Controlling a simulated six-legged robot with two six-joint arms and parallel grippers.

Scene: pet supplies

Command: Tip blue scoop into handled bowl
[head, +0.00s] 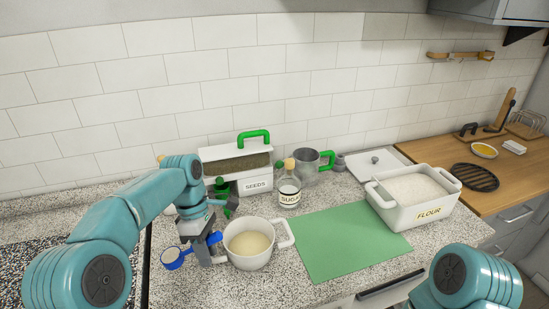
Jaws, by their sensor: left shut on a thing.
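The blue scoop (173,259) is at the left of the handled bowl, with its handle running up and right. My left gripper (208,246) is shut on the scoop's handle, close to the bowl's left side. The scoop's cup is apart from the bowl, not over it. Its inside looks pale, and I cannot tell what it holds. The handled bowl (250,262) is white, stands upright on the counter and has pale, grainy stuff in it. One handle points right; its left side is partly hidden by my gripper. My right gripper is out of view.
A green mat (350,243) lies right of the bowl. Behind it stand a sugar jar (289,190), a seeds box (256,186) and a grey mug (305,167) with a green handle. A flour tub (417,212) stands at the right. The mat is clear.

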